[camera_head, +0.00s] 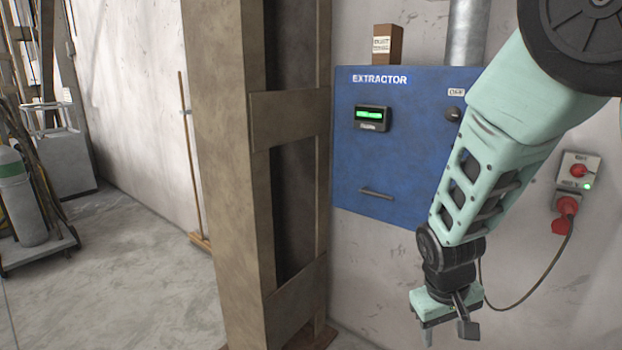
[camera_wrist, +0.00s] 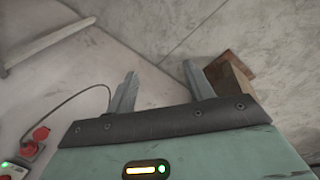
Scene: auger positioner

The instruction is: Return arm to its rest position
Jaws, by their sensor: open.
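My gripper (camera_head: 448,332) hangs at the end of my mint-green arm in the lower right of the head view, pointing down. It is in front of the wall, below the blue extractor box. In the wrist view my gripper (camera_wrist: 158,85) shows two separated fingers with nothing between them. Bare grey floor and wall lie beyond the fingers. My arm hides the right part of the extractor box.
The blue extractor box (camera_head: 385,150) is on the wall, with a lit green display. A brown steel column (camera_head: 225,170) stands left of it. A red plug and switch (camera_head: 567,205) with a cable are at right. A gas cylinder (camera_head: 22,195) stands far left. Floor between is clear.

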